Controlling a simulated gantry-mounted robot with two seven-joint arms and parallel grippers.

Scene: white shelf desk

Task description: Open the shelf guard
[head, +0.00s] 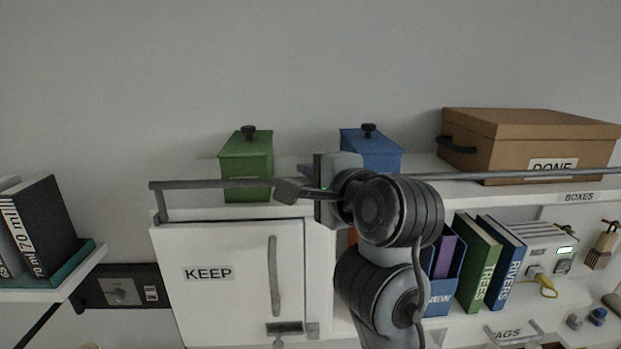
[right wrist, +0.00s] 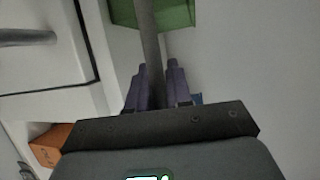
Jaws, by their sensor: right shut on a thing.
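The shelf guard (head: 215,184) is a grey rail running along the front of the top shelf in the head view, with a short post down at its left end. It also shows in the right wrist view (right wrist: 147,35) as a bar running up from between the fingers. My right gripper (head: 287,191) is at the rail left of its middle, above the KEEP cabinet's right side. Its fingers (right wrist: 158,85) are shut on the rail. My right arm hides part of the rail. My left gripper is in neither view.
A green box (head: 246,165), a blue box (head: 372,152) and a brown box (head: 520,130) stand on the top shelf behind the rail. The white KEEP door (head: 230,300) is below. Books (head: 478,262) stand on the shelf at right.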

